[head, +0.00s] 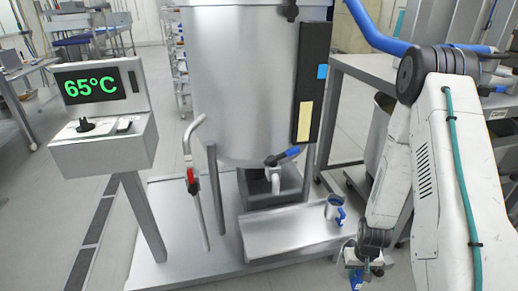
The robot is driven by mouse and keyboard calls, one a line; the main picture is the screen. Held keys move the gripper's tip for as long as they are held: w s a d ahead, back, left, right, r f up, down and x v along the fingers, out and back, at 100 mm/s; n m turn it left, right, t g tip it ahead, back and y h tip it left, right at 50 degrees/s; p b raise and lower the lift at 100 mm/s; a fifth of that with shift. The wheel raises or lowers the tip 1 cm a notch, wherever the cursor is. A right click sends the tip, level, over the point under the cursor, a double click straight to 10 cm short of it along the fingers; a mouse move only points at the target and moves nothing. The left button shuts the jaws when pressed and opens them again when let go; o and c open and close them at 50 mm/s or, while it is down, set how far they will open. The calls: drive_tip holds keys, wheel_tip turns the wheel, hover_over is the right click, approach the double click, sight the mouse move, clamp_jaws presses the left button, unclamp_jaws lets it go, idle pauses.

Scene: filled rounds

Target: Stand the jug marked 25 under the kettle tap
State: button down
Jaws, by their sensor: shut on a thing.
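The kettle tap (274,176), with a blue lever, sticks out low on the front of the big steel kettle (240,80). A small steel jug (333,207) with a blue handle stands on the steel ledge (280,236), to the right of and below the tap. No number can be read on it. My gripper (362,268) is at the bottom edge, right of the ledge and apart from that jug. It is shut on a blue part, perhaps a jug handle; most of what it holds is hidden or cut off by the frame.
A grey open drain box (260,201) sits below the tap. A display post reading 65°C (100,110) stands at the left. A pipe with a red-handled valve (192,181) rises left of the tap. A steel table (368,68) stands at the right.

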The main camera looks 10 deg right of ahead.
drive_tip(key=w+a+r+n, duration=0.3)
drive_tip(key=w+a+r, duration=1.1)
drive_tip(key=w+r, duration=0.2)
drive_tip(key=shift+w+a+r, duration=0.15)
drive_tip(key=shift+w+a, duration=0.25)
drive_tip(key=shift+w, duration=0.85)
